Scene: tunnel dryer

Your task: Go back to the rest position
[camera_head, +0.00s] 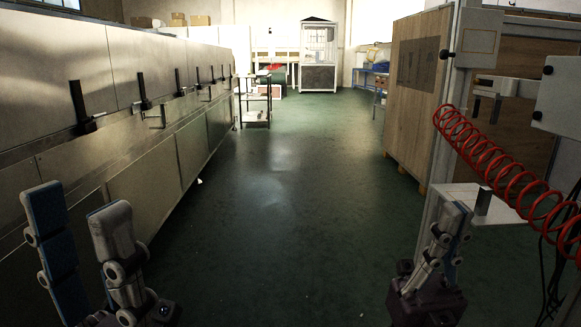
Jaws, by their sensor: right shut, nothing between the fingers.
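My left gripper (77,212) is at the lower left of the head view, pointing up. Its two blue-grey fingers are spread apart with nothing between them, so it is open. It appears in front of the lower panels of the long metal dryer (150,100). My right gripper (455,215) is at the lower right, also pointing up. Its fingers are together and hold nothing. It appears just left of a small metal shelf (500,212), and I cannot tell whether they touch.
The dryer with its black handles (78,103) runs along the left. A red coiled hose (490,160) hangs at the right before a wooden crate (412,95). A dark cart (256,102) and a cabinet (319,60) stand further back. The green floor (280,200) between is clear.

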